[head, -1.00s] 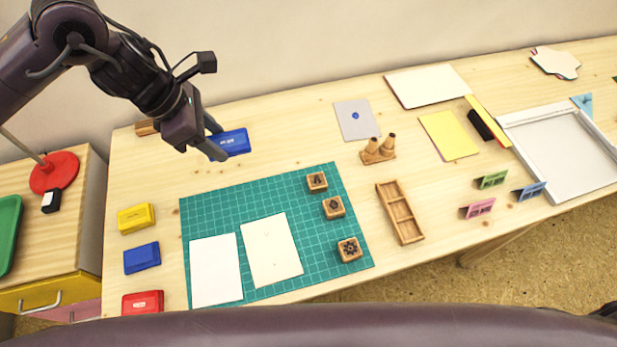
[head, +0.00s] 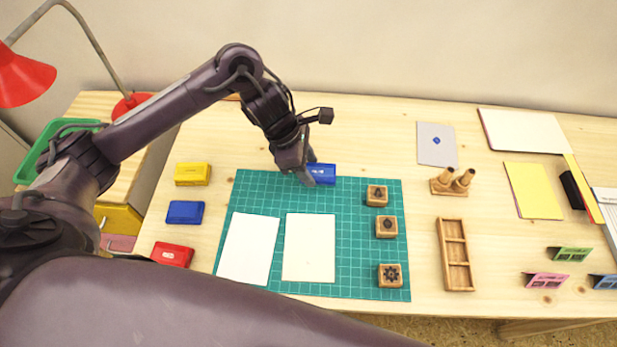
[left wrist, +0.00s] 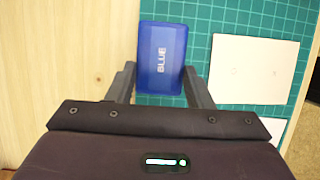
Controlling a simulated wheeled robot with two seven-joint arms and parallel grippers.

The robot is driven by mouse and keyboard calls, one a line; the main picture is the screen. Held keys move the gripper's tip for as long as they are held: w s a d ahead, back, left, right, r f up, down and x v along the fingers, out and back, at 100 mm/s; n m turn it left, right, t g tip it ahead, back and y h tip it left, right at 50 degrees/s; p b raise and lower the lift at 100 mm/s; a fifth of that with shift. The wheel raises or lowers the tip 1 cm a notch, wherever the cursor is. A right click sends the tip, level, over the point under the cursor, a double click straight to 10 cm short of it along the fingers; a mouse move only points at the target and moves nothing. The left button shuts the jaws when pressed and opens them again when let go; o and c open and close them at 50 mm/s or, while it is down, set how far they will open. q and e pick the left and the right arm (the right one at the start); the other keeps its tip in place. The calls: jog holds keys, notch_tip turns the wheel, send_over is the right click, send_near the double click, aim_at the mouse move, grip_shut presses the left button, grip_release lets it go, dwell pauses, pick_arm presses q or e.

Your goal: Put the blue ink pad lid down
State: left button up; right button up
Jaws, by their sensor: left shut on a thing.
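The blue ink pad lid (head: 321,173) is a flat blue box shape at the back edge of the green cutting mat (head: 345,262). My left gripper (head: 309,180) is shut on it. In the left wrist view the lid (left wrist: 161,58), lettered "BLUE", sits between the two fingers of the left gripper (left wrist: 160,85), over the mat's edge. I cannot tell whether it touches the mat. A blue ink pad (head: 185,212) lies on the wood left of the mat, between the yellow pad (head: 192,174) and the red pad (head: 172,254). My right gripper is out of view.
Two white paper sheets (head: 308,248) and several wooden stamps (head: 386,227) lie on the mat. A wooden tray (head: 441,256) and a wooden stamp holder (head: 452,183) stand to its right. Bare tabletop (head: 350,125) lies behind the mat.

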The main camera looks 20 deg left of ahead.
pick_arm(q)
notch_tip(320, 180, down, 3)
jog(key=shift+f, duration=0.6)
jog(key=shift+b, duration=0.3)
jog(key=shift+f, duration=0.2)
jog(key=o, duration=0.9)
jog(key=shift+o, duration=0.2)
jog(key=shift+r, duration=0.1)
